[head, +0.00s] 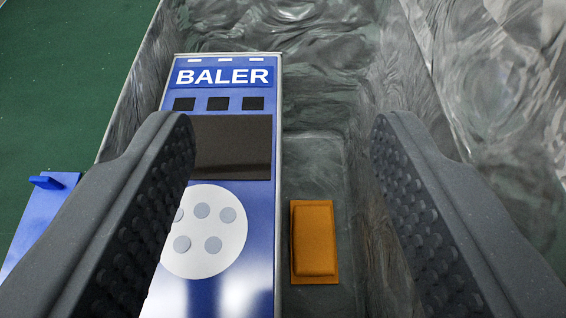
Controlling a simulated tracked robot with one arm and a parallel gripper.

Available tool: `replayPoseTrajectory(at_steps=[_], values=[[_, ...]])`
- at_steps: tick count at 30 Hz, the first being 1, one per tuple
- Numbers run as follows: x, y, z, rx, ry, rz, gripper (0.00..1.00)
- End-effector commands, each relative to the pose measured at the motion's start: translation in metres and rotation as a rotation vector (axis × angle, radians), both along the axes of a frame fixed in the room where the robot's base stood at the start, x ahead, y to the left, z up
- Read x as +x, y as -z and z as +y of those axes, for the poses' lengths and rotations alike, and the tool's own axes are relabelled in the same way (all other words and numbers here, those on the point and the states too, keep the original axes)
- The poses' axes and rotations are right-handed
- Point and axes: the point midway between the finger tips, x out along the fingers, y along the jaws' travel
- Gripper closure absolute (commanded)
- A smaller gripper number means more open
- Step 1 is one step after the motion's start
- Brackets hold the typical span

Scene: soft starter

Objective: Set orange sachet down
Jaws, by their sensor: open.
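The orange sachet (314,240) lies flat on the grey marbled surface, just right of the blue panel. Its long side runs away from me. My gripper (283,140) is open, with one dark, studded finger at the left and one at the right. The sachet shows in the space between the two fingers, nearer the right one, and neither finger touches it in the picture. Nothing is held in the jaws.
A blue panel marked BALER (223,77), with a dark screen and a white round disc (205,240), stands close to the sachet's left. A grey marbled wall (368,80) rises on the right. Green floor (60,70) and a blue part (40,215) lie at the left.

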Motion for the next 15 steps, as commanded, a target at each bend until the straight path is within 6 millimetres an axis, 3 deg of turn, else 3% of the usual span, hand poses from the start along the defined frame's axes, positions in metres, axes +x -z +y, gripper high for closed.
replayPoseTrajectory(at_steps=[9,15], values=[[-0.062,-0.026,-0.002,0.001,0.006,0.002,0.48],[-0.090,-0.039,-0.002,-0.002,0.005,-0.001,0.48]])
